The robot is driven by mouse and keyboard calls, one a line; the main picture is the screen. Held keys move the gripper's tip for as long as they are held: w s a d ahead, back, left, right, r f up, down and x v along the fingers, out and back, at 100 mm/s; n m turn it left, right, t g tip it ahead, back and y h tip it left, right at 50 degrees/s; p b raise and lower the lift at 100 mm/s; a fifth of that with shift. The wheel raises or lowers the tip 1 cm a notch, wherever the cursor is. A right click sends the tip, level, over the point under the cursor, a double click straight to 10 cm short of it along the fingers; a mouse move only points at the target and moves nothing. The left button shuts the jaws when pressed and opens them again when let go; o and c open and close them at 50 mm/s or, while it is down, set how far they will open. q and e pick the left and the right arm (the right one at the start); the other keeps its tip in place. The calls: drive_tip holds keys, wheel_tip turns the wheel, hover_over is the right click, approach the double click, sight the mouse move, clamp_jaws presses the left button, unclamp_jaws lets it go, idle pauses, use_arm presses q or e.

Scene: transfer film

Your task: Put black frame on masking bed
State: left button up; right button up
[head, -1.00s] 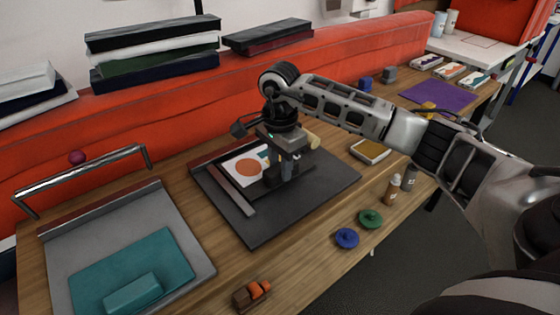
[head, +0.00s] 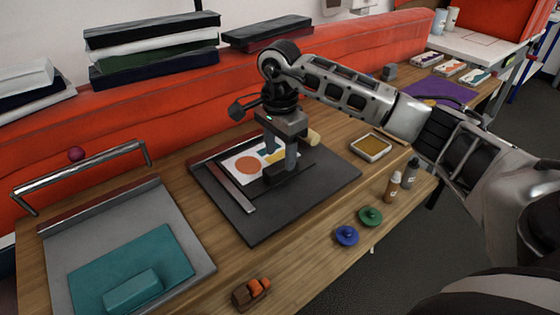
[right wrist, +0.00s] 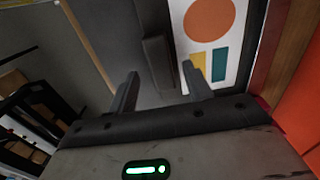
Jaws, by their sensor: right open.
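The dark flat masking bed (head: 265,228) lies mid-table with a brown-red strip along its back edge. A white sheet (head: 237,172) with an orange circle and yellow and teal shapes lies on it. Dark bars of what looks like the black frame (head: 232,188) lie on the bed around the sheet; its full outline blends into the bed. A raised dark bar (right wrist: 155,45) shows in the right wrist view, beyond and between the spread fingers. My right gripper (head: 282,163) is open, pointing down over this bar. Whether it touches is unclear. My left gripper is not in view.
A grey bed (head: 62,245) with a teal pad (head: 175,250) and raised metal handle (head: 80,178) stands at left. Blue (head: 347,236) and green (head: 370,217) knobs, small bottles (head: 393,187) and a yellow-topped tray (head: 371,147) are at right. An orange-red wall runs behind.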

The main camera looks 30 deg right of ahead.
wheel_tip(320, 180, up, 9)
drive_tip(key=shift+b, duration=0.4)
drive_tip(key=shift+f, duration=0.1)
